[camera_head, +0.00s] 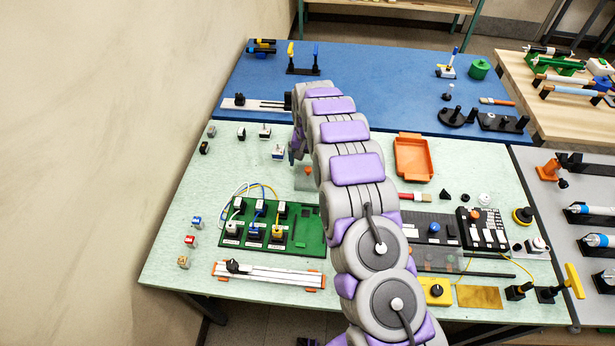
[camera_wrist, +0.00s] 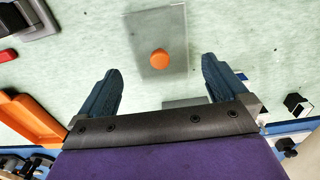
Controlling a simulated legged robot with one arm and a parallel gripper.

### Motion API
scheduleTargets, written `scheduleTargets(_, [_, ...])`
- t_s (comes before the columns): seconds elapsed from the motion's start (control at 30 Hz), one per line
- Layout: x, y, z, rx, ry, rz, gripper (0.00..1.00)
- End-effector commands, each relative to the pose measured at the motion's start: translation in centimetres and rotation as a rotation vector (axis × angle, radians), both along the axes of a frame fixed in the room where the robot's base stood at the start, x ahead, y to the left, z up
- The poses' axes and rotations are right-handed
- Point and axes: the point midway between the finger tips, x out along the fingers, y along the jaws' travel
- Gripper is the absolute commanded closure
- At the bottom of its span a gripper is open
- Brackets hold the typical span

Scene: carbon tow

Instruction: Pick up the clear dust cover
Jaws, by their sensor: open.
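The clear dust cover (camera_wrist: 148,28) is a see-through grey rectangle with a round orange knob (camera_wrist: 160,59) on top. It lies on the pale green table. In the wrist view it is at the upper middle, with the knob between and slightly beyond my fingertips. My gripper (camera_wrist: 160,80) is open and empty, its two dark blue fingers on either side, apart from the cover. In the head view the cover (camera_head: 304,184) is partly hidden behind my arm, with its orange knob showing. My gripper (camera_head: 293,153) shows only in part there, beyond the cover.
An orange tray (camera_head: 428,158) lies right of my arm; its edge shows in the wrist view (camera_wrist: 30,118). A green board (camera_head: 310,228) with plugs and cables stands nearer. Small blocks (camera_head: 278,152) lie to the left. The table is bare around the cover's left side.

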Motion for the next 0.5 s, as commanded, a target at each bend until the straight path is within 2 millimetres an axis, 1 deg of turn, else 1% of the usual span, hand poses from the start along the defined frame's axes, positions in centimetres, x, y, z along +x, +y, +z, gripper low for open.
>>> scheduleTargets(0.03, [0.0,0.0,-0.8,0.0,0.001,0.0,0.0])
scheduleTargets(0.27, [0.0,0.0,-2.1,0.001,-0.001,-0.001,0.0])
scheduleTargets(0.5, [0.1,0.2,-5.5,0.0,0.0,0.0,0.0])
